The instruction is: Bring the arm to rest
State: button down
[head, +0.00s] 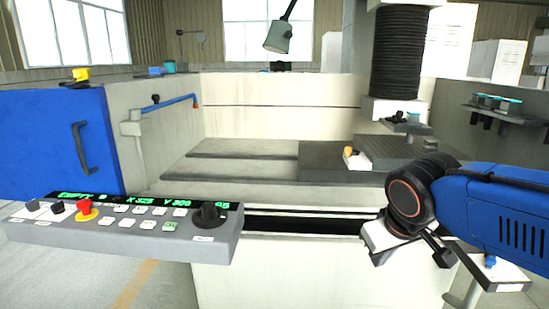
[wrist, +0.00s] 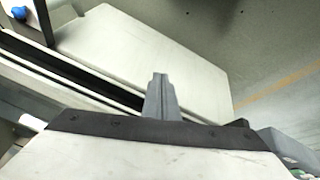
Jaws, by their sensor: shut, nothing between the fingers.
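My blue arm (head: 490,205) comes in from the right in the head view, its dark wrist joint in front of the machine's front edge. My gripper (wrist: 160,78) shows in the wrist view as two grey fingers pressed together, shut and empty. In the head view its white body hangs below the wrist joint; I cannot make out the fingertips clearly there. The gripper is apart from the control panel (head: 140,250), which is to its left.
The machine tank holds a dark worktable with a small white and orange item (head: 355,158) on it. A black bellows column (head: 398,55) hangs above. A blue door (head: 50,145) is at left. A small white tray (head: 497,273) is below my arm. Floor shows at lower left.

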jog(key=s+d+f+m, duration=0.3)
jog(key=s+d+f, duration=0.2)
jog(key=s, duration=0.5)
notch_tip(320, 180, down, 2)
jog(key=shift+s+d+f+y, duration=0.1)
jog(key=shift+s+d+y, duration=0.1)
jog(key=shift+d+y, duration=0.15)
